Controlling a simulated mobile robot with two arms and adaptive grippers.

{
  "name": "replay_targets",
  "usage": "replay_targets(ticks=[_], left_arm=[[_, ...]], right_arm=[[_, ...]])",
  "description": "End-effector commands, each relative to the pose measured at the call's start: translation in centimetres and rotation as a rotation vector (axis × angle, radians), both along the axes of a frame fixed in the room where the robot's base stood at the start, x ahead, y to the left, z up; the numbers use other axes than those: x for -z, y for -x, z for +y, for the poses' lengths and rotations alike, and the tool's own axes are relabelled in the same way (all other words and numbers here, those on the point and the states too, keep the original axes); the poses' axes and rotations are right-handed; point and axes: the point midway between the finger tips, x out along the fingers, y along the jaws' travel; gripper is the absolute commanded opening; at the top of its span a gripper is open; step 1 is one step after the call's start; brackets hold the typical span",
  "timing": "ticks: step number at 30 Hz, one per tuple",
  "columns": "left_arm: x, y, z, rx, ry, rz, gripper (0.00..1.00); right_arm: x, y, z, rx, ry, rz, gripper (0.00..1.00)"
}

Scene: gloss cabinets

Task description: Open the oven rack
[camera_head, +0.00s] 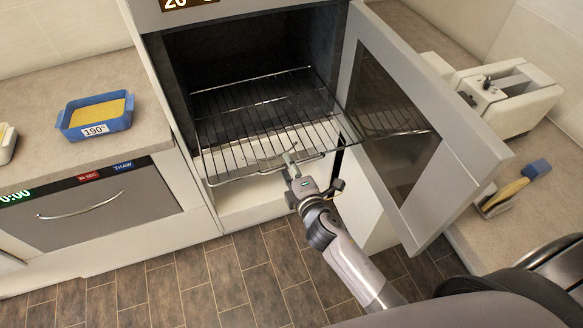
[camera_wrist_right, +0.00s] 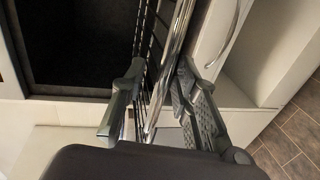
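The wire oven rack (camera_head: 262,112) sits level in the oven (camera_head: 250,55), and its front part sticks out past the oven opening. The oven door (camera_head: 395,120) stands wide open to the right. My right gripper (camera_head: 291,160) is at the rack's front edge. In the right wrist view, the two fingers of the right gripper (camera_wrist_right: 158,100) stand apart on either side of the rack's front bars (camera_wrist_right: 168,70). A gap shows between the fingers, and I cannot tell whether either one touches the bar. My left gripper is not in view.
A blue tray with a yellow block (camera_head: 95,115) stands on the left counter, above a drawer-like appliance (camera_head: 95,208). A white toaster-like appliance (camera_head: 505,95) and a yellow-and-blue brush (camera_head: 515,185) are on the right counter. Tiled floor (camera_head: 220,285) before the oven is clear.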

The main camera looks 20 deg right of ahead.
Motion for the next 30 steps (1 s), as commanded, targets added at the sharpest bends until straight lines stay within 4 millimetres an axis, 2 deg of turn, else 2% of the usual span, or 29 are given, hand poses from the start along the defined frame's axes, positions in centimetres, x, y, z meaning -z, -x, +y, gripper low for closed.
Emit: replay_targets(ticks=[5, 12, 18, 24, 30], left_arm=[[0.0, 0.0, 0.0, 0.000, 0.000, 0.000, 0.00], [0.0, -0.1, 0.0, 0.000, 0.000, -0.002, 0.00], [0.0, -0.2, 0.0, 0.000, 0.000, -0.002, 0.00], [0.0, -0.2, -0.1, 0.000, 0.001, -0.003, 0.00], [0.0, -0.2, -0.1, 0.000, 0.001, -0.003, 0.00]], right_arm=[[-0.1, 1.6, -0.1, 0.000, 0.000, 0.003, 0.28], [-1.2, 6.6, -0.2, 0.000, -0.002, 0.004, 0.28], [-1.9, 9.9, -0.4, 0.001, -0.002, 0.002, 0.28], [-2.4, 11.5, -0.4, 0.000, -0.001, -0.001, 0.28], [-2.4, 11.7, -0.4, 0.001, 0.000, -0.002, 0.28]])
